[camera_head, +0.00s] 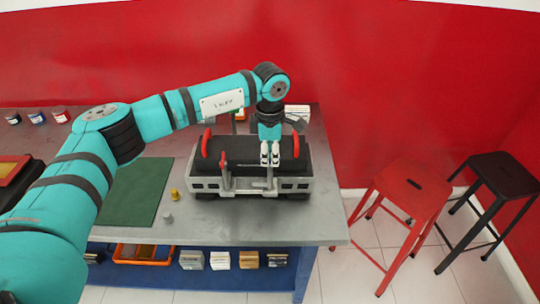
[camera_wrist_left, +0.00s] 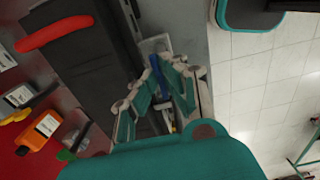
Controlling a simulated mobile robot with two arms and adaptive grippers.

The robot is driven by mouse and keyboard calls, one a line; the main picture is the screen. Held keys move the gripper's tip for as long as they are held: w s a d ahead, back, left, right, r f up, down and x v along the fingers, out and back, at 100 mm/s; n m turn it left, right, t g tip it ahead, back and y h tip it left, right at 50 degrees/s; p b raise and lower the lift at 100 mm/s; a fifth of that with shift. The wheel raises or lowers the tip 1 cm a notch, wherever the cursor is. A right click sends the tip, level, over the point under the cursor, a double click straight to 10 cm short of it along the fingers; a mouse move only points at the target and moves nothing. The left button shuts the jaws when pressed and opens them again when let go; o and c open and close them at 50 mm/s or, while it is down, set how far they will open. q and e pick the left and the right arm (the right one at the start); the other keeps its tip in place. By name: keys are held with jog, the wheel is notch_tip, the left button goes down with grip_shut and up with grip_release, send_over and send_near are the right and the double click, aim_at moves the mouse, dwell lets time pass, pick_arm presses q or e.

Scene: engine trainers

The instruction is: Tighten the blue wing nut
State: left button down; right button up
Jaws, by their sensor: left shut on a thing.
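The engine trainer (camera_head: 245,185), a grey and black block with red upright handles, stands on the bench. My left gripper (camera_head: 270,160) points down at the front right of its black top. In the left wrist view the fingers (camera_wrist_left: 158,85) are closed around a small blue piece, the blue wing nut (camera_wrist_left: 157,68), beside the black body (camera_wrist_left: 80,60) of the trainer. Most of the wing nut is hidden between the fingers. In the head view the gripper hides it. My right gripper is not in view.
The trainer stands on a grey bench (camera_head: 250,230). A green mat (camera_head: 135,192), a yellow piece (camera_head: 174,194) and a small grey piece (camera_head: 168,218) lie left of it. A red stool (camera_head: 410,190) and a black stool (camera_head: 505,172) stand to the right.

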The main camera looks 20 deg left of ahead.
pick_arm(q)
jog(key=shift+f+m+b, duration=0.2)
jog(key=shift+m+b, duration=0.4)
jog(key=shift+b, duration=0.25)
jog(key=shift+m+b, duration=1.15)
jog(key=shift+m, duration=0.05)
jog(key=m+b, duration=0.2)
jog(key=m, duration=0.1)
jog(key=shift+m, duration=0.4)
jog(key=m+b, duration=0.1)
jog(key=m, duration=0.1)
jog(key=shift+m+b, duration=0.3)
jog(key=shift+b, duration=0.1)
jog(key=m, duration=0.2)
jog(key=shift+r+m+b, duration=0.1)
jog(key=shift+m+b, duration=0.3)
jog(key=m+b, duration=0.1)
jog(key=m, duration=0.4)
jog(key=shift+r, duration=0.1)
